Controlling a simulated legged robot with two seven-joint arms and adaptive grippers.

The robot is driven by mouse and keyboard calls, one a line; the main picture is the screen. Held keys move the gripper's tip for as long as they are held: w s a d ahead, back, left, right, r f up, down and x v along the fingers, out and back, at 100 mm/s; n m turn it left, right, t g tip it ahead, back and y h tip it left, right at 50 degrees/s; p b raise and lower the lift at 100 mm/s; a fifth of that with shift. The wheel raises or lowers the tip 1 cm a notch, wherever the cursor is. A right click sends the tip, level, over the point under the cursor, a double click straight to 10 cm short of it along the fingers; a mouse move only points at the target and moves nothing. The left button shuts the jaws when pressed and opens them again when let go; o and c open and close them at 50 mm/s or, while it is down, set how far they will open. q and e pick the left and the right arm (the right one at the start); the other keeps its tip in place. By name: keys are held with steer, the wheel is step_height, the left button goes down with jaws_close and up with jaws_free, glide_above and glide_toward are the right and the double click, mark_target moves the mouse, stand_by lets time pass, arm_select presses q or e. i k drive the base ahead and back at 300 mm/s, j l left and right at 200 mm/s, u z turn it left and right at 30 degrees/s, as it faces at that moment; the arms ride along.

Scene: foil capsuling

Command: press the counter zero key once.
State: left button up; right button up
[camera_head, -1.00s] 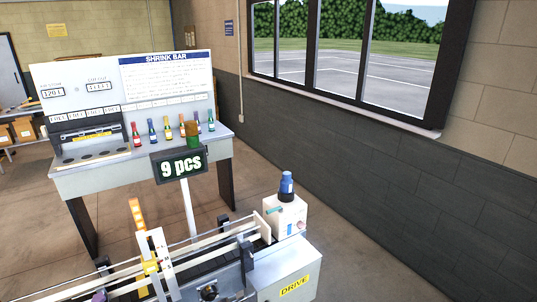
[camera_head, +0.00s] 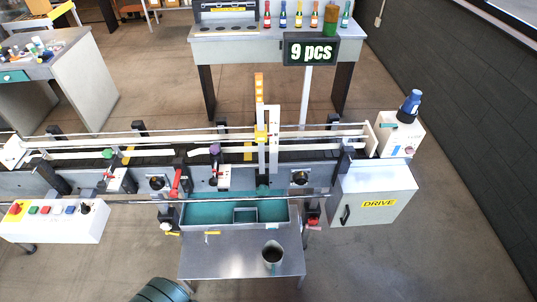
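The counter display (camera_head: 311,51) stands on a white post behind the conveyor and reads "9 pcs". A white control box (camera_head: 60,226) is at the left front of the conveyor. It carries a red knob on yellow (camera_head: 17,208), a green button (camera_head: 33,210), a red button (camera_head: 45,210), a blue button (camera_head: 70,210) and a black knob (camera_head: 85,207). Their labels are too small to read, so I cannot tell which is the counter zero key. Neither of my grippers is in view.
The conveyor (camera_head: 180,158) spans the middle, with a teal tray (camera_head: 210,214) in front. A steel table (camera_head: 215,262) below holds a metal jug (camera_head: 272,255). A grey DRIVE cabinet (camera_head: 372,192) is at right. A dark green rounded object (camera_head: 160,290) lies at the bottom edge.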

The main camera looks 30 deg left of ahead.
mark_target(69, 210)
steer(key=u, duration=2.95)
